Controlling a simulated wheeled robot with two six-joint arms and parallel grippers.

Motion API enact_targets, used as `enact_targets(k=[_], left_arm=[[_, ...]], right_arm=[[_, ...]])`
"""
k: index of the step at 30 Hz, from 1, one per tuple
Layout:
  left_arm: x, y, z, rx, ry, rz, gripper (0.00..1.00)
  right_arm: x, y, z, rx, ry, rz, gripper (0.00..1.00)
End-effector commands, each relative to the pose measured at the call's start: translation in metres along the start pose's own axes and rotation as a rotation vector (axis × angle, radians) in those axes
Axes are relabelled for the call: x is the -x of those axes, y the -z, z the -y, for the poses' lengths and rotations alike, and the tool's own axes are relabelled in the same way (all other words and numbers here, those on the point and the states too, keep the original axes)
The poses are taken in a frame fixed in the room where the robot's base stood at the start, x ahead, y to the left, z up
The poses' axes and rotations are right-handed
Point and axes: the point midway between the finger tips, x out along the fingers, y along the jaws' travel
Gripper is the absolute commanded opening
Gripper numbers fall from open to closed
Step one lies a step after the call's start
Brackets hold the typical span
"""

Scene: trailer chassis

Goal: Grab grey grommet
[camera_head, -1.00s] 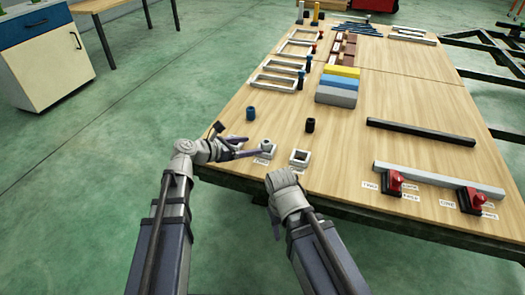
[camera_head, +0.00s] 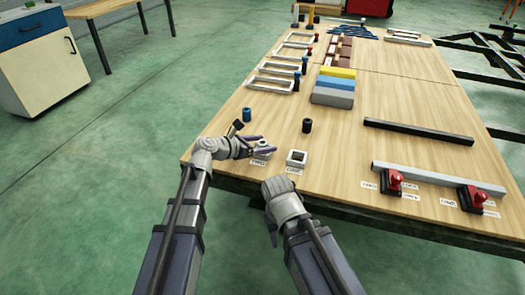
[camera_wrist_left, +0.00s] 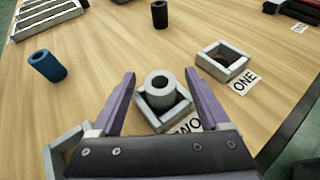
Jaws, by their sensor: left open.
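The grey grommet (camera_wrist_left: 160,88), a short upright tube with a hole, stands inside a small square frame (camera_wrist_left: 150,112) at the label TWO. It also shows in the head view (camera_head: 262,143), close to my left gripper's tips. My left gripper (camera_wrist_left: 159,76) is open, with one purple finger on each side of the grommet and nothing held. Gaps show between the fingers and the grommet. In the head view my left gripper (camera_head: 256,146) is low over the table's near edge. My right arm ends near the table's front edge; its fingers cannot be made out.
A blue grommet (camera_wrist_left: 47,65) stands left and a black grommet (camera_wrist_left: 159,14) farther back. An empty square frame (camera_wrist_left: 222,60) by label ONE is to the right. Part of another frame (camera_wrist_left: 58,150) shows lower left. Red clamps (camera_head: 394,181) and bars lie farther right on the table.

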Motion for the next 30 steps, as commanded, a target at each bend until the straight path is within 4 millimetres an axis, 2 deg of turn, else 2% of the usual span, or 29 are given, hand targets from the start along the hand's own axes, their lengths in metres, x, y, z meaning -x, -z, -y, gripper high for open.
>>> enact_targets(k=[5,26,30], left_arm=[[0.0000,-0.0005,0.0002,0.000,-0.001,0.000,0.79],[0.0002,-0.0004,0.0003,0.000,0.000,0.000,0.02],[0.0002,-0.0004,0.0003,0.000,0.000,0.000,0.00]], right_arm=[[0.0004,0.0000,0.0000,0.000,0.000,0.000,0.50],[0.0004,0.0000,0.0000,0.000,0.000,0.000,0.50],[0.0004,0.0000,0.0000,0.000,0.000,0.000,0.50]])
